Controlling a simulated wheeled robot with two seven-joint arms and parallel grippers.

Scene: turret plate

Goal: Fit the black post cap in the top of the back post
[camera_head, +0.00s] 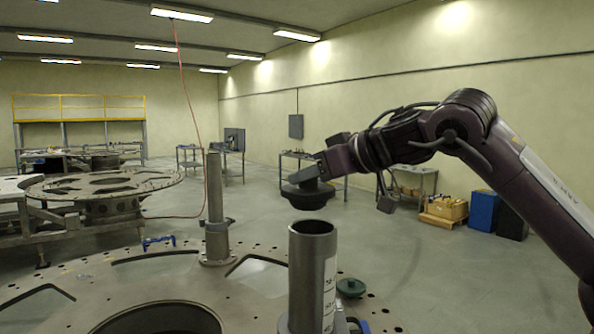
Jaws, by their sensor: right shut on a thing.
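The black post cap (307,198) is a dark, round, shallow piece. My right gripper (305,176) is shut on it from above, and the cap hangs in the air. In the picture the cap is just above the open top of the near grey post (312,275), with a gap between them. The near post is thick, hollow and upright. A second, slimmer post (215,200) stands upright farther back and to the left on the turret plate (250,300). My left gripper is out of view.
A green round piece (350,287) lies on the plate right of the near post. A blue clamp-like item (158,242) is at the plate's far edge. Another round plate on a stand (100,185) is at the left. Workbenches and boxes line the walls.

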